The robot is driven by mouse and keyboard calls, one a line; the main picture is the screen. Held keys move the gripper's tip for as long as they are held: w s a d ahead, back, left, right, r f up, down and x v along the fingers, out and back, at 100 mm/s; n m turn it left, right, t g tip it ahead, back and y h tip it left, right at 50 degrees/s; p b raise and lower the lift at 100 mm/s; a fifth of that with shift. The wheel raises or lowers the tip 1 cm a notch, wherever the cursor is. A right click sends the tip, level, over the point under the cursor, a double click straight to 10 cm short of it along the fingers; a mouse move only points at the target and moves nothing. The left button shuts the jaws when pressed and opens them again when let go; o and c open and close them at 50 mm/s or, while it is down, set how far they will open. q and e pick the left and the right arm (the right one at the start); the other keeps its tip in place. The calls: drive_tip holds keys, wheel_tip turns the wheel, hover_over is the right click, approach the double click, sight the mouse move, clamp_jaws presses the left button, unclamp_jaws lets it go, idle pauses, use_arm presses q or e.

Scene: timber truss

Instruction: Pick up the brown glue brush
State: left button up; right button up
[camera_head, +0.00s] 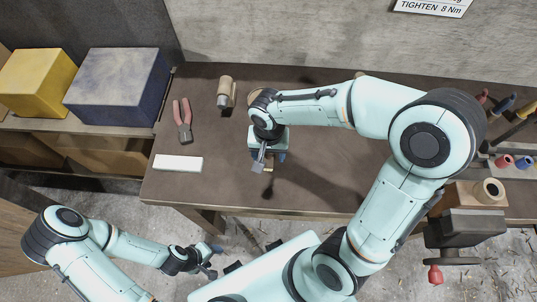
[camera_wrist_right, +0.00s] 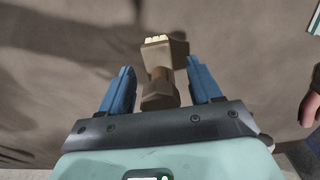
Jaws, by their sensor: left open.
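The brown glue brush (camera_wrist_right: 160,88) lies on the workbench in the right wrist view, its pale bristle tip pointing away from the wrist. My right gripper (camera_wrist_right: 160,82) is open. Its blue fingers stand on either side of the brush, with gaps on both sides. I cannot tell how far the fingertips are above the bench. In the head view my right gripper (camera_head: 268,162) is over the middle of the bench and mostly hides the brush. My left gripper (camera_head: 212,260) is open and empty, low in front of the bench.
On the bench (camera_head: 215,185) lie red-handled pliers (camera_head: 183,115), a white block (camera_head: 178,163) and a wooden-ended tool (camera_head: 226,92). A yellow box (camera_head: 38,85) and a dark blue box (camera_head: 118,85) stand at left. A vise (camera_head: 465,230) is at right.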

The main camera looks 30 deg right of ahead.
clamp_jaws()
drive_tip(key=shift+r, duration=0.1)
use_arm(q)
drive_tip(key=w+r+p, duration=0.2)
drive_tip(key=w+r, duration=0.1)
use_arm(e)
wheel_tip(320, 180, up, 20)
